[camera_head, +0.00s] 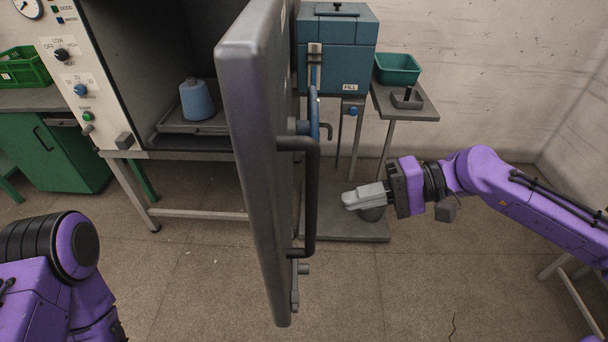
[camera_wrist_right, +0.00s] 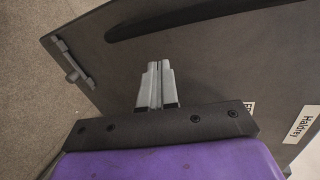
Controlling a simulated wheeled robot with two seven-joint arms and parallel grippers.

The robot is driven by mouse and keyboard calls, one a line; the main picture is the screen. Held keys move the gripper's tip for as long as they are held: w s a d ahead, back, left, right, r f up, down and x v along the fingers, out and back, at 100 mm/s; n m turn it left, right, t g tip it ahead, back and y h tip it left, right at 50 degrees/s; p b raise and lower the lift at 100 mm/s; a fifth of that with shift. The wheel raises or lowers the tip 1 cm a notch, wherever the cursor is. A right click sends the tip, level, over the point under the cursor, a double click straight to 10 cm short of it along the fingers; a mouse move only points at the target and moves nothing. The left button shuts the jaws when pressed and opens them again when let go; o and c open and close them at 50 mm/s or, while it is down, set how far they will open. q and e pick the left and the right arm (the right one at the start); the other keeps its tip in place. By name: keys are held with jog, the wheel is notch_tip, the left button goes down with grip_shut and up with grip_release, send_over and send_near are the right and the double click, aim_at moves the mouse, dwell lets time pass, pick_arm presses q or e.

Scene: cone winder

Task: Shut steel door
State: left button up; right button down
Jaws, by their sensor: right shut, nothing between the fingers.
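The steel door (camera_head: 258,150) stands wide open, swung out towards me and seen nearly edge-on in the head view. A black bar handle (camera_head: 312,200) is on its right-hand face. In the right wrist view the door's grey face (camera_wrist_right: 220,65) fills most of the picture. My right gripper (camera_head: 348,201) is shut and empty, to the right of the door and pointing at that face. The wrist view also shows its closed fingers (camera_wrist_right: 158,85) in front of the door; I cannot tell whether they touch it. Of my left arm only purple links show; its gripper is out of view.
The open cabinet chamber holds a blue cone (camera_head: 197,100) on a tray (camera_head: 172,125). A blue box (camera_head: 340,55) and a small table (camera_head: 428,108) with a green bin (camera_head: 397,68) stand behind the door. The floor in front is clear.

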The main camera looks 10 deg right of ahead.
jog(key=s+d+r+n, duration=0.1)
jog(key=d+r, duration=0.3)
jog(key=p, duration=0.2)
send_near(284, 201)
jog(key=b+x, duration=0.1)
jog(key=x, duration=0.4)
jog(key=shift+s+a+f+b, duration=0.1)
jog(key=shift+a+f+b, duration=0.1)
jog(key=shift+b, duration=0.15)
pick_arm(q)
jog(key=shift+r, duration=0.55)
pick_arm(e)
jog(key=shift+a+r, duration=0.1)
jog(key=shift+a, duration=0.4)
